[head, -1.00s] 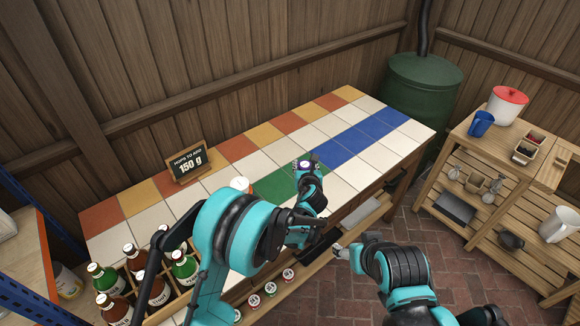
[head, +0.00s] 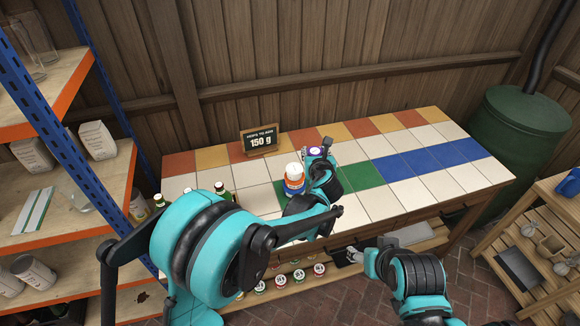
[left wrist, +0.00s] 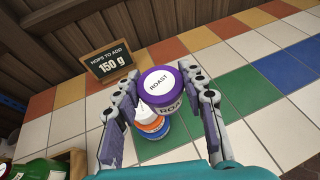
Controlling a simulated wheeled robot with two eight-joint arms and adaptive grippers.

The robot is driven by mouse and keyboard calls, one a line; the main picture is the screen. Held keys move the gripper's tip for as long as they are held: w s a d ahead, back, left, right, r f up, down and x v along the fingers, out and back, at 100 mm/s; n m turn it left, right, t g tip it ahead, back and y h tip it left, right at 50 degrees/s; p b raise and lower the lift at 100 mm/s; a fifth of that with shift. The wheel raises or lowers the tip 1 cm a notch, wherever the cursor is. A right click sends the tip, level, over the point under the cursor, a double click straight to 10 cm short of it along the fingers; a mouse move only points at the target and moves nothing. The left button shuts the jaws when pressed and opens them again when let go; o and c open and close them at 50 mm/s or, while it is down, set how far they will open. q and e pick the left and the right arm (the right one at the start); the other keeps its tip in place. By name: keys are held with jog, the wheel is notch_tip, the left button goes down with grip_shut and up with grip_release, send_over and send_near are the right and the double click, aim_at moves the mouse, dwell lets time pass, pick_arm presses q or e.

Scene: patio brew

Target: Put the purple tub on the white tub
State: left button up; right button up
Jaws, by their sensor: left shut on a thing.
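The purple tub (left wrist: 168,90), lettered ROAST on its white lid label, is held between the fingers of my left gripper (left wrist: 165,105). In the head view my left gripper (head: 318,160) is above the tiled tabletop, just right of the white tub (head: 293,170); a little of the purple tub (head: 316,151) shows there. The white tub also shows in the left wrist view (left wrist: 146,112), partly hidden behind the purple tub, with orange and blue bands below it. The two look apart in the head view. My right gripper (head: 352,257) is low in front of the table; its jaws are unclear.
A sign (head: 260,140) reading 150 g stands at the back of the tiled table (head: 430,175). Bottles (head: 222,191) stand at its left. A shelf unit (head: 70,210) is on the left and a green barrel (head: 515,120) on the right. The table's right side is clear.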

pick_arm(q)
jog(key=b, duration=0.2)
send_over(295, 168)
notch_tip(295, 168, down, 5)
jog(key=shift+a+f, duration=0.15)
jog(key=shift+f, duration=0.05)
notch_tip(295, 168, down, 3)
jog(key=shift+f+b, duration=0.2)
jog(key=shift+b, duration=0.85)
jog(key=shift+f, duration=0.3)
jog(key=shift+r, duration=0.1)
jog(key=o, duration=1.1)
jog(key=shift+o, duration=0.2)
